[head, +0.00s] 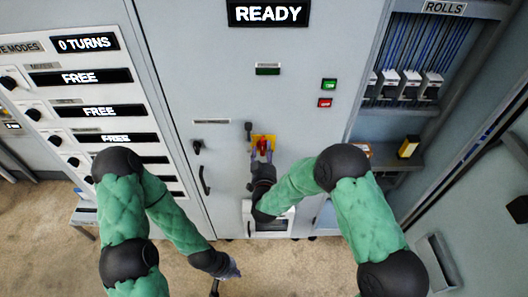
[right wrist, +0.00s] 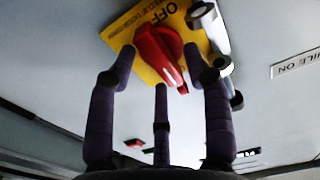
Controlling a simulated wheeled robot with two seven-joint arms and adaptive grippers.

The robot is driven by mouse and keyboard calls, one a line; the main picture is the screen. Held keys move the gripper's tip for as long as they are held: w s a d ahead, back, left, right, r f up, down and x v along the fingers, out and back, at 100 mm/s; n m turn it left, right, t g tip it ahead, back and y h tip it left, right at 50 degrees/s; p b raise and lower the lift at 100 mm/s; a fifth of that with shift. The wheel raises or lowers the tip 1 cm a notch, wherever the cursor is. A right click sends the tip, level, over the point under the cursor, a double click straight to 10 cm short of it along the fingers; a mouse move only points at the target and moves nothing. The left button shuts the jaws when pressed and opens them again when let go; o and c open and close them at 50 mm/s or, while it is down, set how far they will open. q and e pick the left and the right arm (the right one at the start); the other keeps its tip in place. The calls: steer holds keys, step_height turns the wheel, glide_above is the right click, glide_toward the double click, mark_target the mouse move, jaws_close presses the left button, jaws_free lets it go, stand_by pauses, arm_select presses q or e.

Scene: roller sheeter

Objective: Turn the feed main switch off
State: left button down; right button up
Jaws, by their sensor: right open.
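The feed main switch has a red handle (right wrist: 160,52) on a yellow plate (right wrist: 122,38) marked OFF, on the grey cabinet front. In the head view the red handle (head: 262,144) shows small above my right gripper (head: 262,156). In the right wrist view the handle slants from upper left to lower right. My right gripper (right wrist: 163,72) is open, its fingers spread on both sides of the handle; I cannot tell whether they touch it. My left gripper (head: 230,269) hangs low in front of the cabinet, away from the switch; its fingers are too small to judge.
A padlock-like metal part (right wrist: 207,22) sits beside the yellow plate. A black door handle (head: 204,180) and a black knob (head: 197,146) are left of the switch. Green (head: 329,84) and red (head: 325,102) buttons are up right. A display (head: 268,13) reads READY.

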jaws_close()
stand_by(0.4)
steer(key=n+b, duration=0.1)
steer(key=n, duration=0.1)
steer(key=shift+a+n+b, duration=0.1)
steer(key=shift+n+b, duration=0.25)
steer(key=shift+n, duration=0.05)
steer(key=n+b, duration=0.1)
steer(key=n, duration=0.2)
steer(key=shift+a+n, duration=0.1)
steer(key=shift+n, duration=0.3)
steer(key=n, duration=0.2)
steer(key=n+b, duration=0.1)
steer(key=n, duration=0.2)
steer(key=shift+a+r, duration=0.1)
steer(key=shift+a, duration=0.1)
steer(key=n, duration=0.6)
steer(key=shift+a, duration=0.2)
steer(key=shift+f+n, duration=0.2)
steer(key=shift+n, duration=0.1)
